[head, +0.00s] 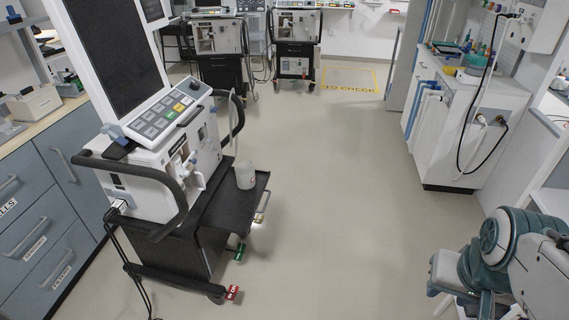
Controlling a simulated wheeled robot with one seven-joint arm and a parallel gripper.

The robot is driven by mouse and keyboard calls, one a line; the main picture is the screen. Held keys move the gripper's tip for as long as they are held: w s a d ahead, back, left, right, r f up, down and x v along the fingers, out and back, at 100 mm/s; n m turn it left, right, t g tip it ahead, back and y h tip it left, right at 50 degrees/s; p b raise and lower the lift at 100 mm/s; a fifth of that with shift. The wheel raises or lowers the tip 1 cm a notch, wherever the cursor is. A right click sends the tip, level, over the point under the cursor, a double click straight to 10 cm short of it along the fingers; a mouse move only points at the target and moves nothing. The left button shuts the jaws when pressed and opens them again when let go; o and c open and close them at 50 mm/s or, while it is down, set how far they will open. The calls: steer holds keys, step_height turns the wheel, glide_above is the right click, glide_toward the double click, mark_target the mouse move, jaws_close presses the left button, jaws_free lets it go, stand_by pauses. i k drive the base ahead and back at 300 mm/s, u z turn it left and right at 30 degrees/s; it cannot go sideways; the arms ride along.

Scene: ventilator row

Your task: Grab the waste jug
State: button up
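A small whitish, translucent container (245,176), which looks like the waste jug, stands upright on the black side shelf (225,205) of the nearest ventilator cart, left of centre. Its details are too small to read. Part of my white and teal arm shows at the lower right, well apart from the container across open floor. I cannot make out my gripper's fingers in this view.
The ventilator (165,140) has black handle bars and a low base with cables at its foot. Blue-grey drawers (40,225) stand left of it. A white cabinet with hoses (465,130) stands at the right. More ventilators (215,45) stand behind. The middle floor is clear.

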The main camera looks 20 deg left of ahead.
mark_target(244, 172)
steer(key=i, duration=1.1)
steer(key=u, duration=0.4)
steer(key=i, duration=1.25)
steer(key=u, duration=1.7)
steer(key=i, duration=0.65)
steer(key=u, duration=0.7)
